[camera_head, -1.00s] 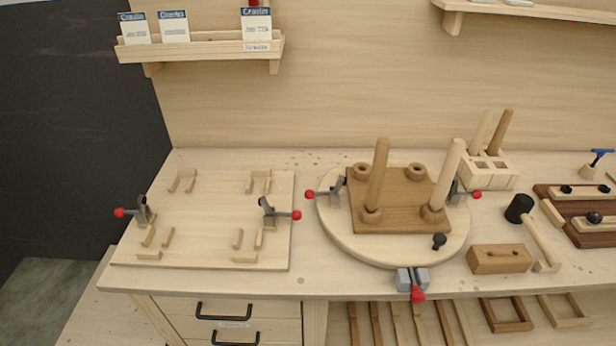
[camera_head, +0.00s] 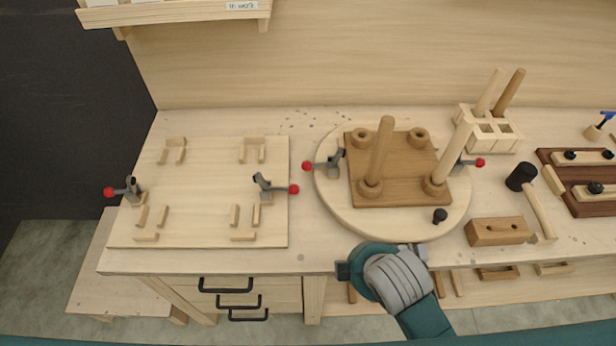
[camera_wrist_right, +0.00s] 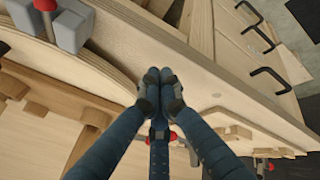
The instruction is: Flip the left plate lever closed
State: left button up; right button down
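In the head view, a dark-wood plate (camera_head: 405,150) with two upright legs lies on a round board (camera_head: 335,205). The plate's left lever (camera_head: 320,164) has a red knob pointing left; its right lever (camera_head: 470,163) has a red knob pointing right. My right gripper shows in the wrist view (camera_wrist_right: 158,78), with its fingers together and nothing visible between them. It is above the bench's front edge region. In the head view, my right wrist hides its fingers, in front of the round board and below the plate's left lever. My left gripper is out of view.
A pale board (camera_head: 200,225) at left carries small blocks and two red-knobbed levers (camera_head: 125,190). A hammer (camera_head: 530,195) and a brown block (camera_head: 497,231) lie right of the round board. A grey clamp (camera_wrist_right: 72,28) is near my right gripper. Drawer handles (camera_head: 225,284) stick out below.

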jog(key=w+a+n, duration=0.2)
jog(key=n, duration=0.1)
jog(key=w+a+r+n+t, duration=0.1)
jog(key=w+a+n, duration=0.1)
jog(key=n, duration=0.1)
jog(key=w+a+r+n+t, duration=0.1)
jog(key=w+a+n, duration=0.1)
jog(key=w+n, duration=0.1)
jog(key=shift+a+r+n, duration=0.1)
jog(key=shift+n, duration=0.2)
jog(key=w+a+n+t, duration=0.1)
jog(key=w+n, duration=0.1)
jog(key=n, duration=0.1)
jog(key=w+a+r+n+t, duration=0.1)
jog(key=w+n, duration=0.1)
jog(key=n, duration=0.2)
jog(key=w+a+n+t, duration=0.1)
jog(key=w+n, duration=0.1)
jog(key=n, duration=0.2)
jog(key=shift+a+r, duration=0.25)
jog(key=shift+r, duration=0.15)
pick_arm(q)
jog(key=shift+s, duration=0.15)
pick_arm(e)
jog(key=n, duration=0.1)
jog(key=w+n+t, duration=0.1)
jog(key=n, duration=0.1)
jog(key=shift+a+r, duration=0.15)
jog(key=shift+a, duration=0.05)
jog(key=shift+w, duration=0.1)
